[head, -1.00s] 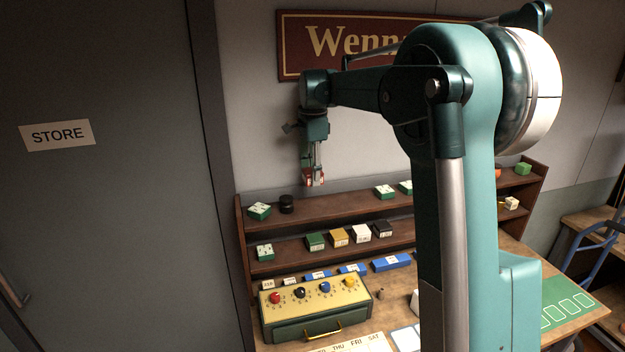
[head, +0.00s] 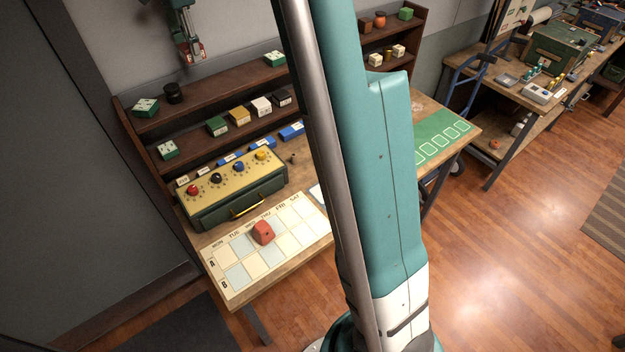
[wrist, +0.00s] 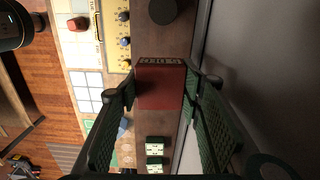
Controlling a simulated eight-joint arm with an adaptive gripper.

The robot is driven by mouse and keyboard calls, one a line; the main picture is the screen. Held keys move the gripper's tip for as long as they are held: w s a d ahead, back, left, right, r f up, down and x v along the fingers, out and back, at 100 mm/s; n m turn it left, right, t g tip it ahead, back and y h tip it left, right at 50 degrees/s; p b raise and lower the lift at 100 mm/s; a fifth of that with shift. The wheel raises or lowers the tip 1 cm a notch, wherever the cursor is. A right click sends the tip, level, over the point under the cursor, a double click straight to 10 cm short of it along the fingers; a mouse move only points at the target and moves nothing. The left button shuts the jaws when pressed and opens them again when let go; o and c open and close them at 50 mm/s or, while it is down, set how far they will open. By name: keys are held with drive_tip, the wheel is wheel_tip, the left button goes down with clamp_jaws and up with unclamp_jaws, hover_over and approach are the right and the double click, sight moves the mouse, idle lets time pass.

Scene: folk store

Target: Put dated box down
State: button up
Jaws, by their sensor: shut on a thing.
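My gripper (head: 190,54) is at the top left of the head view, above the shelf unit. Its fingers are shut on a dark red box, the dated box (wrist: 160,88), which has a pale strip of characters along one edge, too small to read surely. In the wrist view the box sits between the two green ribbed finger pads. In the head view only a small red-and-white part of it shows (head: 199,46). The box is in the air, apart from the shelf.
The brown shelf (head: 221,82) bears green-and-white boxes and a black round thing (head: 173,92). Below are a yellow-topped knob console (head: 225,180) and a day-marked calendar board (head: 290,240) with a red block (head: 263,232). The shelf top has bare room between its boxes.

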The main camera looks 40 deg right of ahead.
wheel_tip(320, 180, up, 4)
drive_tip(key=shift+r, duration=0.1)
drive_tip(key=s+d+r+b, duration=0.1)
drive_tip(key=s+d+b, duration=0.2)
drive_tip(key=s+d, duration=1)
drive_tip(key=b, duration=0.4)
hover_over(319, 196)
drive_tip(key=f, duration=0.2)
wheel_tip(319, 196, down, 41)
drive_tip(key=shift+f, duration=0.15)
drive_tip(key=shift+d+f, duration=0.1)
drive_tip(key=shift+f, duration=2.8)
drive_tip(key=shift+f+b, duration=0.4)
drive_tip(key=shift+f, duration=1.65)
